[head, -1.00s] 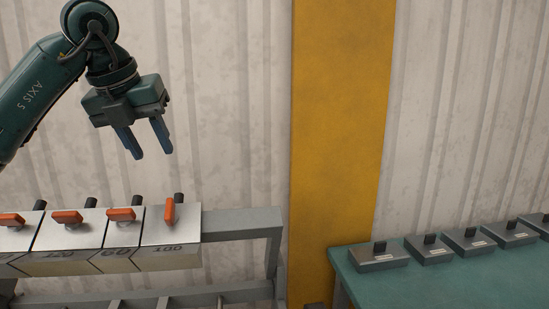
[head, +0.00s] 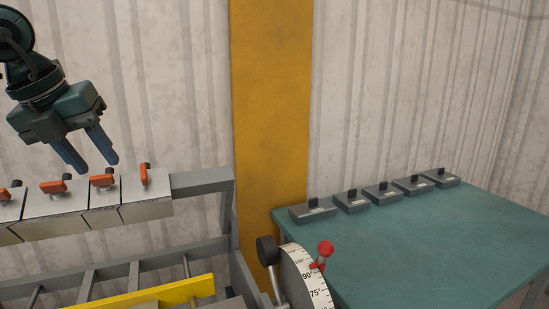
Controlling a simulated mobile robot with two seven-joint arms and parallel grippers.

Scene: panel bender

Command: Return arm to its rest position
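My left gripper (head: 90,163) is at the upper left of the head view, in front of the corrugated wall and above the row of clamp blocks. Its two blue fingers point down and are spread apart with nothing between them. It is clear of the blocks below. My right gripper is not in view.
Several grey blocks with orange levers (head: 103,180) sit on a grey frame (head: 202,181) below the gripper. An angle dial (head: 303,277) with a red knob (head: 325,248) stands at the bottom centre. A green table (head: 420,240) at right holds several grey blocks along its back edge.

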